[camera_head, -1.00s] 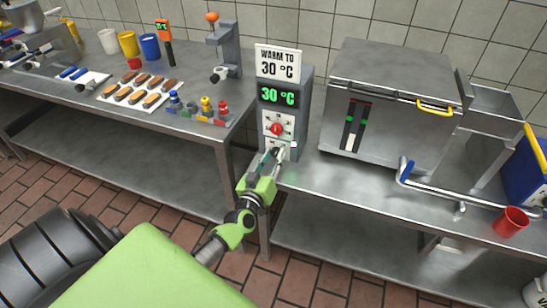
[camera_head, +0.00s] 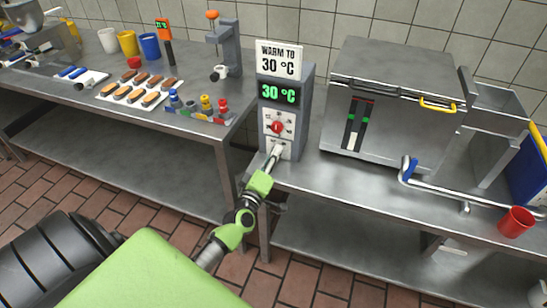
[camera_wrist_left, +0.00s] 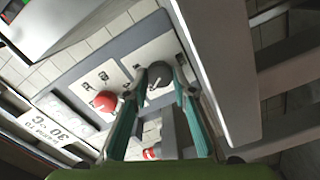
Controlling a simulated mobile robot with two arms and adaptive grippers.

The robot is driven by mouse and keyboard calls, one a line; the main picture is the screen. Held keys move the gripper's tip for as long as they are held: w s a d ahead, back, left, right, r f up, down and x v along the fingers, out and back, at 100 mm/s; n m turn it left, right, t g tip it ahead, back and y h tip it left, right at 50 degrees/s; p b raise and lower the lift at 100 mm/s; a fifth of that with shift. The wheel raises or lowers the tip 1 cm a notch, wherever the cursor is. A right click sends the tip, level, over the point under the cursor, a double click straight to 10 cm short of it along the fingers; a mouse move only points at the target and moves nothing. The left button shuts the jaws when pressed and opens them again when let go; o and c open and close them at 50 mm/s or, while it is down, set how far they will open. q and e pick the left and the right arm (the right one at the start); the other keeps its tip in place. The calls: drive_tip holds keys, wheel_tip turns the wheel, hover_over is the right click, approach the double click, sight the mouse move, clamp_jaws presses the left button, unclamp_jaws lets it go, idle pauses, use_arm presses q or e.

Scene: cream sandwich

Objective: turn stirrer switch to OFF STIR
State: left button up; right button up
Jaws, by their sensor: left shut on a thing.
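The grey control box (camera_head: 292,115) stands on the bench with a green "30 °C" display (camera_head: 278,94) and a "WARM TO 30 °C" sign (camera_head: 278,59) on top. Its red knob (camera_head: 277,127) is on the upper white plate; it also shows in the left wrist view (camera_wrist_left: 104,101). The lower plate carries a dark grey knob, the stirrer switch (camera_wrist_left: 158,76), seen between my fingers in the left wrist view. My left gripper (camera_head: 275,155) is shut on this switch; its fingers hide it in the head view. The switch labels are too small to read. My right gripper is not in view.
A large steel machine (camera_head: 390,95) with a yellow handle stands right of the box. On the left bench are a tray of bars (camera_head: 112,98), coloured cups and a small stand (camera_head: 229,50).

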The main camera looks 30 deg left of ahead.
use_arm(q)
drive_tip(key=shift+n, duration=0.4)
